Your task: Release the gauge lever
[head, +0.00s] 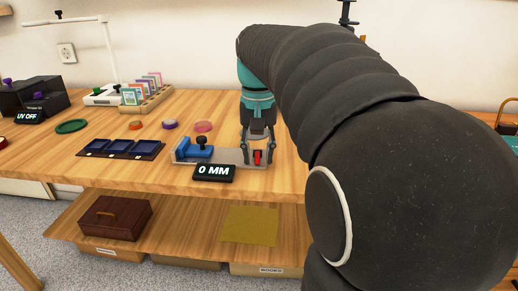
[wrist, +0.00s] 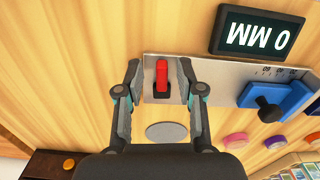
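The gauge lever (wrist: 161,76) is a small red lever in a dark slot at one end of the grey gauge plate (wrist: 215,72). It also shows in the head view (head: 257,157). My gripper (wrist: 158,67) points down over it, with one finger on each side of the lever. The fingers are spread, and a gap shows between each finger and the lever in the wrist view. The gauge's display (head: 213,172) reads 0 MM. A blue block with a black knob (head: 197,147) sits on the plate, left of the lever in the head view.
A dark blue three-part tray (head: 120,149) lies left of the gauge, with several coloured rings behind it. A rack of cards (head: 147,94), a white lamp and a black box with a UV OFF sign (head: 28,117) stand farther left. My arm hides the table's right side.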

